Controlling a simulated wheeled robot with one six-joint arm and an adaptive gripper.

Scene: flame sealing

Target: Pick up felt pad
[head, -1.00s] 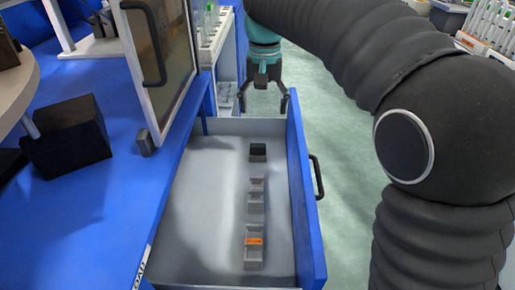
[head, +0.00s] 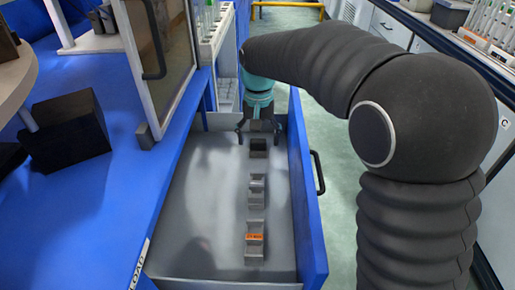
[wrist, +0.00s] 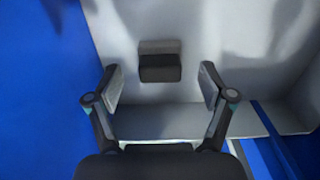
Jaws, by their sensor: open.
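The felt pad, as far as I can tell, is the small dark block (head: 258,145) at the far end of the open drawer, on a small grey holder. In the wrist view the dark block (wrist: 160,68) shows with a grey strip along its upper edge. My gripper (head: 259,132) is open and empty over the drawer's far end, just beyond the block in the head view. In the wrist view its two fingers (wrist: 160,86) are spread wider than the block, which appears between and slightly ahead of the tips. No contact shows.
Two more grey holders stand in a row nearer me: an empty-looking one (head: 257,190) and one with an orange label (head: 254,238). The drawer (head: 200,215) has a blue front on the right; its left floor is clear. A glass-doored cabinet (head: 160,65) stands at left.

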